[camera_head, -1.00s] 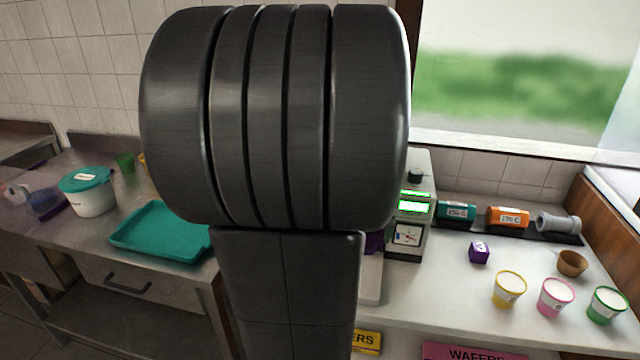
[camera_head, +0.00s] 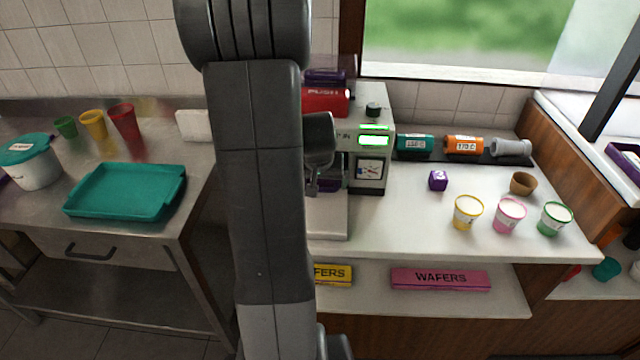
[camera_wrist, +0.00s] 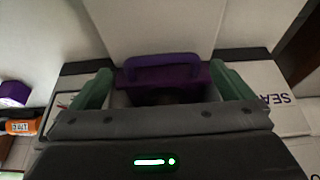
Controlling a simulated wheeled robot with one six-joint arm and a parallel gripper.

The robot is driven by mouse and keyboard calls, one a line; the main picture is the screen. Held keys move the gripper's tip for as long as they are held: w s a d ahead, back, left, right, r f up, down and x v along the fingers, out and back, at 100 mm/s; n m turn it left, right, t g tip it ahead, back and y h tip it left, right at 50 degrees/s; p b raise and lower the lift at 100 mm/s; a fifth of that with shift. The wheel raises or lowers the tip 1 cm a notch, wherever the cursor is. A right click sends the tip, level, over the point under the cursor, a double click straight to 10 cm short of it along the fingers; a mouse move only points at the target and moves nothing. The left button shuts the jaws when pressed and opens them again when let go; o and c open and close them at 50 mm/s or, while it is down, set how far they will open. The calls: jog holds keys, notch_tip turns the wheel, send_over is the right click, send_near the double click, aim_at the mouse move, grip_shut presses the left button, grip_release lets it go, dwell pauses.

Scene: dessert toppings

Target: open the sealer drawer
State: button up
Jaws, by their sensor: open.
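The sealer (camera_head: 372,150) is a pale machine with green lit displays, a dial and a red PUSH part (camera_head: 326,100) on top. It stands on the white counter. Its purple drawer shows in the wrist view with an arched purple handle (camera_wrist: 163,60). In the head view my arm and gripper hide most of the drawer. My gripper (camera_head: 314,188) is in front of the sealer's left part. In the wrist view my gripper (camera_wrist: 163,82) is open, with green fingertips on either side of the purple handle. Whether they touch it I cannot tell.
A purple cube (camera_head: 438,180), a brown cup (camera_head: 523,183) and yellow, pink and green tubs (camera_head: 509,215) stand right of the sealer. Teal, orange and grey cylinders (camera_head: 463,145) lie behind. A teal tray (camera_head: 125,191) is on the left metal table. The counter's middle is clear.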

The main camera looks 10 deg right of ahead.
jog(key=shift+x, duration=1.2)
jog(key=c, duration=1.1)
jog(key=s+a+b, duration=0.1)
jog(key=s, duration=0.4)
jog(key=s+a+b, duration=0.2)
jog(key=s, duration=0.3)
jog(key=s+a+b, duration=0.1)
jog(key=s+b, duration=0.1)
jog(key=s, duration=0.3)
jog(key=shift+s+a, duration=0.2)
jog(key=shift+s, duration=0.05)
jog(key=o, duration=1.1)
jog(key=shift+d, duration=0.1)
jog(key=shift+r, duration=0.15)
jog(key=p+v, duration=0.2)
jog(key=v, duration=1.1)
jog(key=shift+s+r, duration=0.2)
jog(key=shift+r, duration=0.05)
